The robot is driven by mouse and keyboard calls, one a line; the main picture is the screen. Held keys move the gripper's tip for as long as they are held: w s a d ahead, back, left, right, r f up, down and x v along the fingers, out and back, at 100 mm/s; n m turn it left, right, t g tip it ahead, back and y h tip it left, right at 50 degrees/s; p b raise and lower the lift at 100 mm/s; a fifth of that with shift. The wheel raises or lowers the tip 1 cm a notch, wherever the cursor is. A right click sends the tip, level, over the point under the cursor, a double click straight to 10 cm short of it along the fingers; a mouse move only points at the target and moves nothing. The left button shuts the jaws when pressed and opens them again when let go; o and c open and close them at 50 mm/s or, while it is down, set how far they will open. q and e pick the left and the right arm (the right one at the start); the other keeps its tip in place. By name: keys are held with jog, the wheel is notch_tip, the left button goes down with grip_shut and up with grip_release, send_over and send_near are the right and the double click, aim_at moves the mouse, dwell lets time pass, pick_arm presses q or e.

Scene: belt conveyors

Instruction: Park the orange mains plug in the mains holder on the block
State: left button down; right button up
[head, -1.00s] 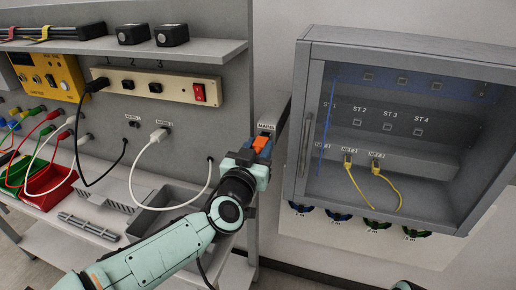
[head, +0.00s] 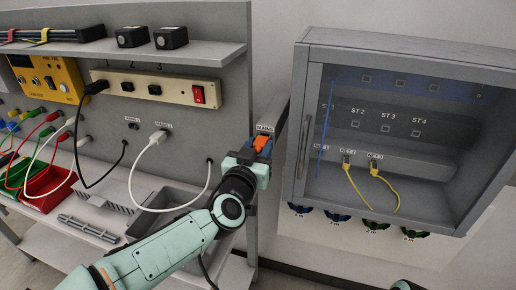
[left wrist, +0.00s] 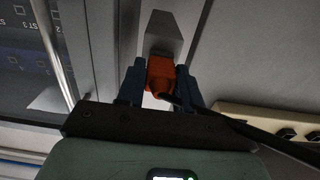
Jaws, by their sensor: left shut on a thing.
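The orange mains plug (head: 261,144) is between the fingers of my left gripper (head: 256,150), which is shut on it. In the left wrist view the plug (left wrist: 160,74) sits between the two dark blue fingers (left wrist: 160,82), with its black cable running off to the right. The block with the MAINS label (head: 265,127) is just above the plug in the head view. In the left wrist view a grey tapered piece (left wrist: 162,36) lies straight beyond the plug. The holder's opening is hidden, and I cannot tell whether the plug is in it. My right gripper is out of view.
A glass-fronted cabinet (head: 300,120) with yellow cables stands close on the right. On the left are a beige socket strip (head: 178,89), a white plug (head: 158,137) with a looping cable, a grey tray (head: 176,196) and a red bin (head: 52,190).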

pick_arm(q)
jog(key=c, duration=0.6)
grip_release()
jog(key=shift+c, duration=0.2)
